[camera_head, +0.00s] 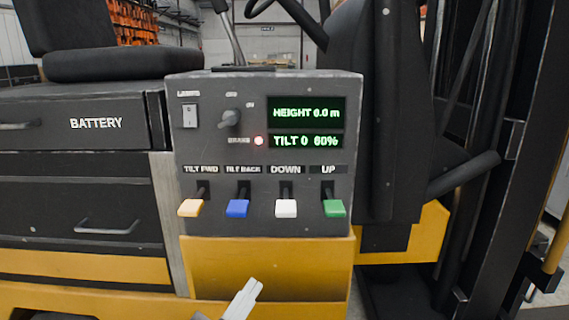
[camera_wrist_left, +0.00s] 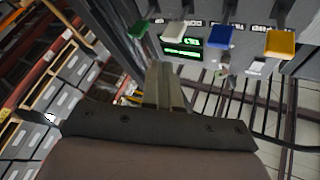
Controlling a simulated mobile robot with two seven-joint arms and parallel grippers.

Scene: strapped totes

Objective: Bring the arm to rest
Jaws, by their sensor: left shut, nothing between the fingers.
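My left gripper (camera_head: 243,298) is shut and empty, low in front of the yellow lower panel in the head view. Its closed fingers also show in the left wrist view (camera_wrist_left: 165,88), below the control panel. The grey control panel (camera_head: 262,205) has four levers in a row: orange (camera_head: 191,208), blue (camera_head: 238,208), white (camera_head: 286,208) and green (camera_head: 334,208). The gripper is below the levers and appears apart from them. The display (camera_head: 306,112) reads HEIGHT 0.0 m, and the one under it reads TILT 0 and 60% or 80%. My right gripper is out of view.
A lamp switch (camera_head: 190,116), a rotary knob (camera_head: 230,119) and a lit red brake lamp (camera_head: 258,141) are on the panel. A black seat (camera_head: 120,63) and battery box (camera_head: 75,122) stand left; dark mast bars (camera_head: 490,150) stand right. Shelves with grey totes (camera_wrist_left: 75,68) show in the wrist view.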

